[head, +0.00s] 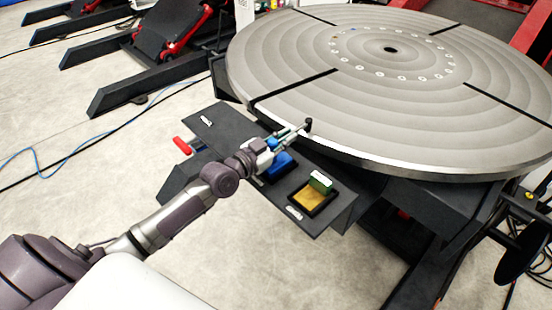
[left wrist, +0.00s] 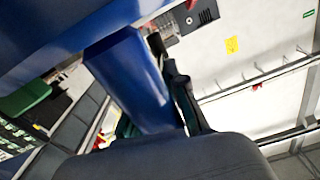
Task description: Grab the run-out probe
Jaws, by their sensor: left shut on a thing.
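My left gripper (head: 291,132) is above the dark side shelf, close to the rim of the big round table. It is shut on a blue thing, which I take for the run-out probe (left wrist: 130,82). In the left wrist view its blue body fills much of the upper left and stands against the dark finger parts. In the head view only a small bit of blue (head: 272,142) shows at the gripper; the rest is hidden by the fingers. My right gripper is not in view.
The dark shelf (head: 338,213) carries a blue-floored tray (head: 281,168) and a yellow-floored tray (head: 316,200) with a green block (head: 321,183). A red handle (head: 182,146) sticks out at its left. The slotted round table (head: 390,110) stands just beyond my gripper.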

